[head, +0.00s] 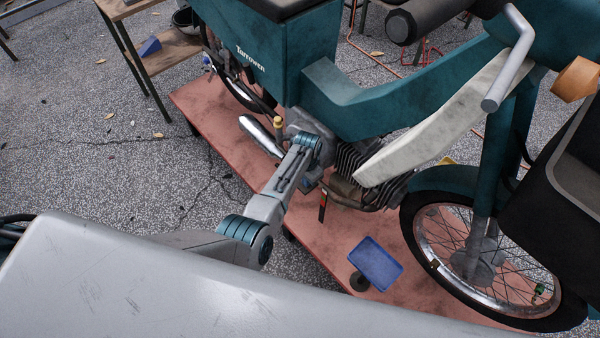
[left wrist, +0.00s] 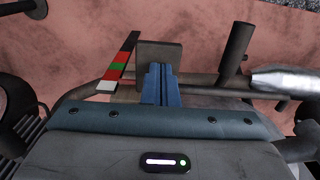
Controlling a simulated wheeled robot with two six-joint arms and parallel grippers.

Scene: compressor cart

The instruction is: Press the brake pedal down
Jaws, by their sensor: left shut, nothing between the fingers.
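The brake pedal seems to be the flat grey-brown square pad (left wrist: 172,52) in the left wrist view; I cannot pick it out in the head view. A striped strip in red, green, white and black (left wrist: 119,64) stands beside the pad on its left. The strip also shows in the head view (head: 323,206), below the engine. My left gripper (left wrist: 160,70) is shut and empty, its blue fingers together. The fingertips overlap the lower part of the pad in the picture; I cannot tell whether they touch it. My right gripper is not in view.
The teal motorcycle (head: 385,98) stands on a reddish platform (head: 336,268). Its engine (head: 378,165), exhaust and metal bars (left wrist: 234,62) crowd close around the gripper. A blue tray (head: 375,264) and dark disc (head: 358,281) lie on the platform. A small table (head: 175,48) stands back left.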

